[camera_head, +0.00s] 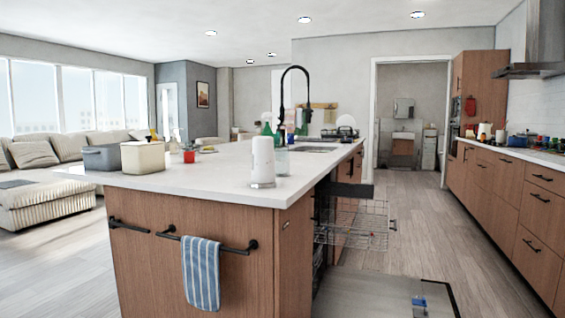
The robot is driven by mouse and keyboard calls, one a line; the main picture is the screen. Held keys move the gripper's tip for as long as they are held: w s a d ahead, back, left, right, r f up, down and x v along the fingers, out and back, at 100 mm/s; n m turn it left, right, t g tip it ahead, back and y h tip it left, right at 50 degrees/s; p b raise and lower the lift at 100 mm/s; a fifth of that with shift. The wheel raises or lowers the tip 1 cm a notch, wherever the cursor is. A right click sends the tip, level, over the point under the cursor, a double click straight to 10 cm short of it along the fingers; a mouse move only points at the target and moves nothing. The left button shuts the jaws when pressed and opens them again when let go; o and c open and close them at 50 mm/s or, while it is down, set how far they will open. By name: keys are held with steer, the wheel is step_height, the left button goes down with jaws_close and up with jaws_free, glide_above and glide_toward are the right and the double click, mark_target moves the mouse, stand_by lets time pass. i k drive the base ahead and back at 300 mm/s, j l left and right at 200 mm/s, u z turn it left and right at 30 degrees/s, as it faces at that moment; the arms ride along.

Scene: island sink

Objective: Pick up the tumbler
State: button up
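I cannot say for sure which thing is the tumbler. A clear, glass-like thing (281,162) stands on the white island counter (215,180), just right of and partly behind the paper towel roll (262,158). A small blue-topped thing (418,301) is at the lower right, over the open dishwasher door (380,292); it is too small to tell what it is. My gripper is not in view.
A wire rack (352,225) is pulled out at the island's right side, above the lowered door. A grey bin (101,158) and a cream bin (142,157) stand on the counter's left end. A black faucet (282,95) rises by the sink. The aisle floor (430,225) is clear.

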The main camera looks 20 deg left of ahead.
mark_target(263, 171)
steer(key=u, duration=0.5)
steer(key=i+j+u, duration=0.1)
steer(key=i+u, duration=0.35)
steer(key=u, duration=0.25)
steer(key=i+u, duration=0.25)
steer(key=u, duration=0.15)
